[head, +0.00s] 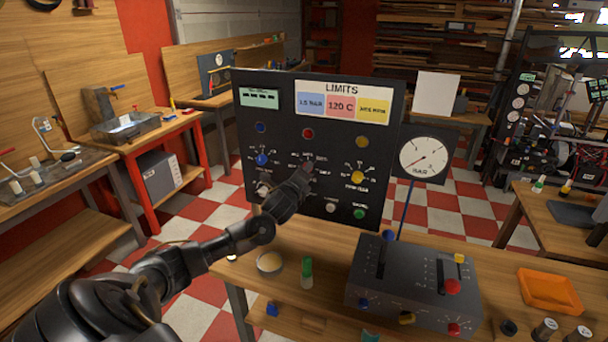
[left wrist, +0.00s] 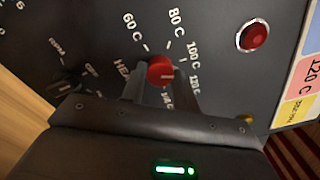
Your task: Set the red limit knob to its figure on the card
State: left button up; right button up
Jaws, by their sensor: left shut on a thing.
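The red limit knob (left wrist: 160,70) shows in the left wrist view on the black panel, with a pale mark on its face toward the 120 C side; its exact setting is hard to read. Around it are the labels 60 C, 80 C, 100 C, 120 C and 140 C. My left gripper (left wrist: 162,88) is shut on the knob, one finger on each side. In the head view my left gripper (head: 306,171) hides most of the knob. The LIMITS card (head: 342,88) at the panel's top has a red field reading 120 C. My right gripper is not in view.
A blue knob (head: 262,159) and a yellow knob (head: 357,177) flank the red one on the panel (head: 285,205). A red lamp (head: 308,134) is above it. A gauge (head: 423,157) and a grey lever box (head: 415,285) stand to the right.

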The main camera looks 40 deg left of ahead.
pick_arm(q)
jog(key=m+b, duration=0.1)
jog(key=m, duration=0.4)
dwell(0.5)
jog(key=o, duration=1)
jog(key=shift+c, duration=0.2)
jog(key=shift+b, duration=0.3)
jog(key=b+v, duration=0.4)
jog(key=v, duration=0.6)
jog(key=shift+s+d, duration=0.2)
jog(key=shift+s, duration=0.15)
